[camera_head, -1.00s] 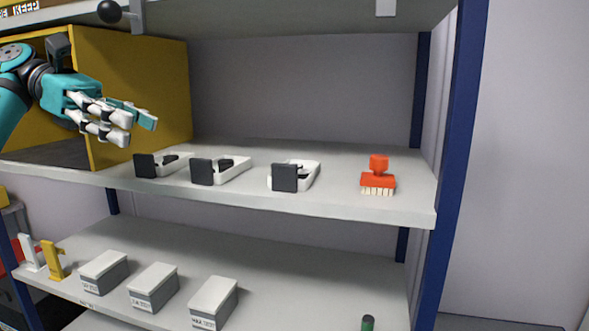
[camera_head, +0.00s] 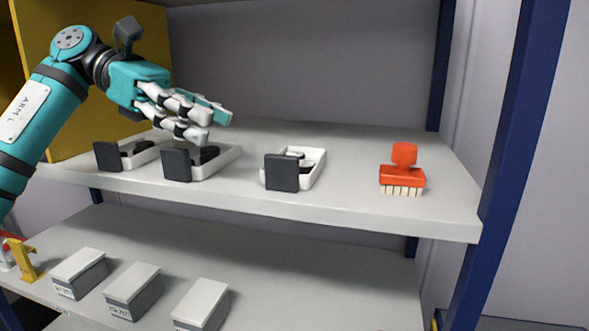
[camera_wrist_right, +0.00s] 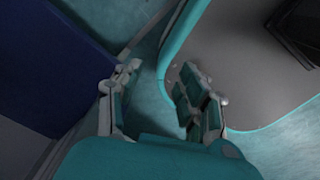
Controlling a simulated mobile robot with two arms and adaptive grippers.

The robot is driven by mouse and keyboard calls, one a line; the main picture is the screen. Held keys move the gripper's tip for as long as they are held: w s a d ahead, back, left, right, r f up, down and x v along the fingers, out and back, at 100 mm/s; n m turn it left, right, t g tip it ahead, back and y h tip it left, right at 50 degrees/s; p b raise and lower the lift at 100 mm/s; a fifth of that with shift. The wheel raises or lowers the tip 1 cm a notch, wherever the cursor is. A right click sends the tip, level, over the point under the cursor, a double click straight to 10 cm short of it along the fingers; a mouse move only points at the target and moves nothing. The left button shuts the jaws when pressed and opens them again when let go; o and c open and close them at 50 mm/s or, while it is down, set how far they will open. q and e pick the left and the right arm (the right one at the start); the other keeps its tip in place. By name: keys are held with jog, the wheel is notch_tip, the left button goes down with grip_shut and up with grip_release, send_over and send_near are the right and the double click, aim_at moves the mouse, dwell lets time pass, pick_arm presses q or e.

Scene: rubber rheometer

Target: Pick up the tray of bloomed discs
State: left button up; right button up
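Three small white trays, each with a dark square plate at its front, stand in a row on the upper shelf in the head view: the left tray (camera_head: 146,157), the middle tray (camera_head: 226,165) and the right tray (camera_head: 316,170). Dark round pieces show in the left and middle trays. The right tray's contents are partly hidden by its plate. I cannot tell which tray holds bloomed discs. My left gripper (camera_head: 218,127) is open and empty, above the middle tray and apart from it. My right gripper (camera_wrist_right: 160,68) is open and empty in the right wrist view.
A red stamp-like brush (camera_head: 402,176) stands at the shelf's right, with clear shelf beside it. A yellow panel (camera_head: 60,60) stands at the left. A blue post (camera_head: 505,160) bounds the right. Several lidded grey boxes (camera_head: 133,284) sit on the lower shelf.

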aim_at(281, 155)
pick_arm(q)
jog(key=x, duration=0.5)
jog(key=p+x, duration=0.1)
jog(key=x, duration=0.1)
jog(key=p+x, duration=0.1)
jog(key=shift+w+d+f, duration=0.2)
jog(key=shift+w+f, duration=0.05)
jog(key=shift+w, duration=0.1)
jog(key=shift+s+d+f, duration=0.15)
jog(key=shift+d+f, duration=0.05)
jog(key=shift+d, duration=0.25)
grip_shut()
pick_arm(e)
jog(key=shift+w+r, duration=0.35)
jog(key=shift+r, duration=0.25)
jog(key=shift+w+r, duration=0.35)
jog(key=shift+r, duration=0.2)
